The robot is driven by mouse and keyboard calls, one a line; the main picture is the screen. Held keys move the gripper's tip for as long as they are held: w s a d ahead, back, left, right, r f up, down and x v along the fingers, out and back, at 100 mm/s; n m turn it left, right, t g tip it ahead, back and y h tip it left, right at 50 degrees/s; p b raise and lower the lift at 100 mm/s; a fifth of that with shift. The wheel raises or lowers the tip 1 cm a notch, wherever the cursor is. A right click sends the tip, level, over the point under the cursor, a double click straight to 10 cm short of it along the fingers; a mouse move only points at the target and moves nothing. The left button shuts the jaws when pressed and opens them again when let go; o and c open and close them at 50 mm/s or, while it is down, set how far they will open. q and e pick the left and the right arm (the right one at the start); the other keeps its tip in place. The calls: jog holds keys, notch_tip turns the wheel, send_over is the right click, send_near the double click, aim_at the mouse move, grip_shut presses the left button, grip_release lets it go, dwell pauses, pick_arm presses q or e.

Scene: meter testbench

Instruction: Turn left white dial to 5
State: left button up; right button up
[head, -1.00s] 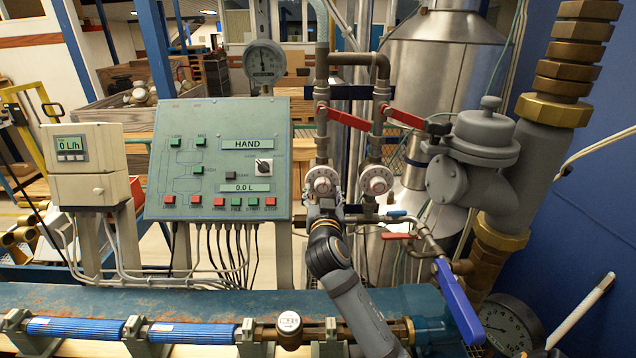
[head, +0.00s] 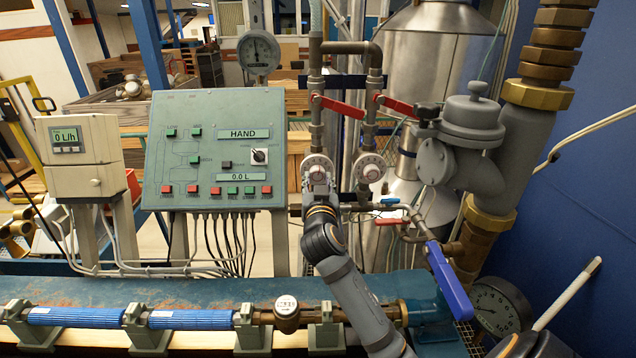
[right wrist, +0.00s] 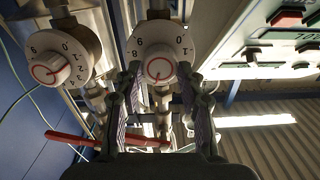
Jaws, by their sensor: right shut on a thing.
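The left white dial (head: 318,172) sits on the left vertical pipe, right of the green panel. My right gripper (head: 318,191) reaches up to it from below and is shut on it. My left gripper is not in view.
Red lever handles (head: 343,107) sit above the dials. A blue lever (head: 449,281) and a grey valve body (head: 470,140) stand to the right. The green control panel (head: 213,150) is close on the left. A blue bench pipe (head: 180,285) runs below.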

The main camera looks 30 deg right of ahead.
jog(key=o, duration=0.8)
jog(key=shift+f, duration=0.1)
jog(key=o, duration=0.4)
jog(key=shift+w, duration=0.15)
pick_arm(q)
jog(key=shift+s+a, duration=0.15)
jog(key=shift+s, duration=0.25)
pick_arm(e)
jog(key=v, duration=0.7)
jog(key=shift+a, duration=0.1)
jog(key=shift+s, duration=0.25)
